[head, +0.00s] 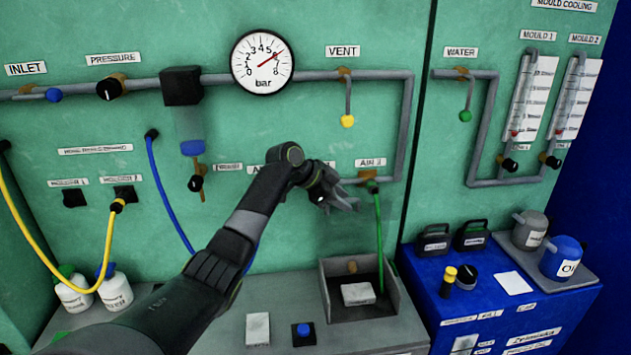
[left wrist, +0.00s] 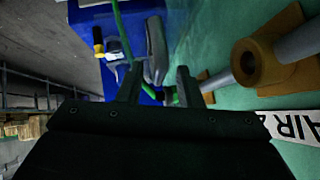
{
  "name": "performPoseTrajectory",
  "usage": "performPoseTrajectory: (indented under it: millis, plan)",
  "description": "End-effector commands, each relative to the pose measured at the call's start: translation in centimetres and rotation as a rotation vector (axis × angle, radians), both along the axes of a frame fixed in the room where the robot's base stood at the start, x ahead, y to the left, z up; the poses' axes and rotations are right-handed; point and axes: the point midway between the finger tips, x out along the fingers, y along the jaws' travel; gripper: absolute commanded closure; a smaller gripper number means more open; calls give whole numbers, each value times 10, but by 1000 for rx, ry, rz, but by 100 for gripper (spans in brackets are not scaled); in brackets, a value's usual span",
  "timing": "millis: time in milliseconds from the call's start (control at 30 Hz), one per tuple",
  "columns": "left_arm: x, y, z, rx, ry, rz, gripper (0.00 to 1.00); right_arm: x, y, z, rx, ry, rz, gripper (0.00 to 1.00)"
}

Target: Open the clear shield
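I cannot make out a clear shield in either view. My left gripper (head: 347,199) is in front of the green panel (head: 330,130), just below and left of the AIR 3 label (head: 370,163). In the left wrist view its two fingers (left wrist: 158,88) stand apart, and I see nothing gripped between them. The green hose (head: 379,235) hangs just right of the gripper from a fitting below the label; it also shows in the left wrist view (left wrist: 118,20), beyond the fingers. My right gripper is in neither view.
A grey open box (head: 398,300) with a pale block (head: 357,293) in it stands below the gripper. A pressure gauge (head: 262,62) and grey pipes (head: 403,125) run along the panel. A blue cabinet (head: 440,313) with dark cases and jugs stands at right.

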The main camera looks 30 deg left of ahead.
Motion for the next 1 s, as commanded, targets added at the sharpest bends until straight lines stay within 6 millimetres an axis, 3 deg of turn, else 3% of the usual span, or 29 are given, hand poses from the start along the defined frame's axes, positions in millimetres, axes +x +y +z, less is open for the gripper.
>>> performPoseTrajectory:
  millis: [600,1000]
  plan:
    - [-75,67,92,4,-3,2,67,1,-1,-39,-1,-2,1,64]
    - [-87,76,109,1,0,0,67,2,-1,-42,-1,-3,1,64]
